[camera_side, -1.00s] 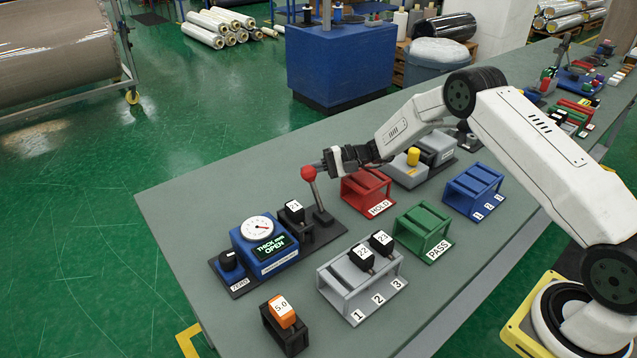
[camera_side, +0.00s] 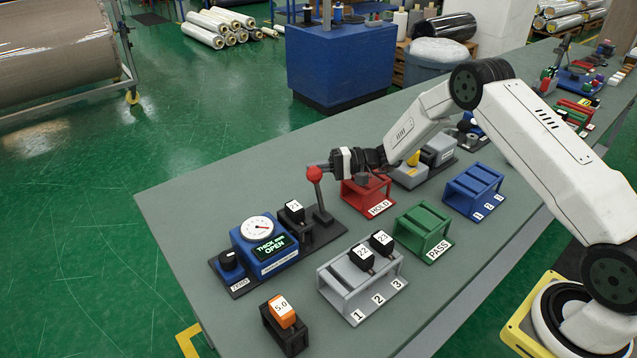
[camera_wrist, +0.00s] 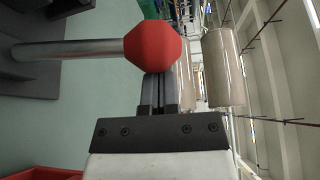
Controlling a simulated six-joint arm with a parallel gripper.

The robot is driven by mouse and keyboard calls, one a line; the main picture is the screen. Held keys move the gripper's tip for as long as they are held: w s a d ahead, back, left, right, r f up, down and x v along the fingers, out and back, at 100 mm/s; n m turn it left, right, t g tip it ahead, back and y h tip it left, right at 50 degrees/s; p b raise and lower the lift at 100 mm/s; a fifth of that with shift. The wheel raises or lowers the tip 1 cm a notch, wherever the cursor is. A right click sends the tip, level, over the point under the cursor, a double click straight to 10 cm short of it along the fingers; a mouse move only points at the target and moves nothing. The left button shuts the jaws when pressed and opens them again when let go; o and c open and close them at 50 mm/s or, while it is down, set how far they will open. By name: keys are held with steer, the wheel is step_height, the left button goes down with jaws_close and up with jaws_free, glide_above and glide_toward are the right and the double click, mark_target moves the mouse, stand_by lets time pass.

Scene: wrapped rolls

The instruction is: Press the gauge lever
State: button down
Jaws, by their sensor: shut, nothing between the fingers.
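The gauge lever is a grey rod with a red knob (camera_side: 314,174), standing on the dark base of the blue thickness gauge (camera_side: 262,245). The gauge display reads "THICK mm OPEN". A black block marked 21 (camera_side: 294,211) sits in the gauge beside the lever. My gripper (camera_side: 328,167) is shut and empty, with its fingertips right at the knob's right side. In the wrist view the red knob (camera_wrist: 153,47) is directly ahead of the shut fingers (camera_wrist: 158,90), touching or nearly so. The rod runs left from it.
A red HOLD rack (camera_side: 367,192) lies just under my wrist. A grey rack (camera_side: 345,290) holds blocks 22 and 23. A green PASS rack (camera_side: 422,230) and a blue rack (camera_side: 473,190) stand to the right. An orange block marked 5.0 (camera_side: 282,311) sits in a black holder at front.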

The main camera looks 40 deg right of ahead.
steer(key=s+n+y, duration=0.1)
steer(key=s+n, duration=0.2)
steer(key=s, duration=0.6)
steer(key=shift+s+r+t, duration=0.2)
steer(key=shift+s+t, duration=0.1)
steer(key=shift+t, duration=0.1)
steer(key=shift+s+f+y, duration=0.1)
steer(key=shift+y, duration=0.2)
steer(key=w+d+r, duration=0.1)
steer(key=w+r, duration=0.2)
steer(key=s+d+f, duration=0.3)
steer(key=d, duration=0.5)
steer(key=shift+d, duration=0.3)
steer(key=shift+f, duration=0.1)
steer(key=shift+a, duration=0.1)
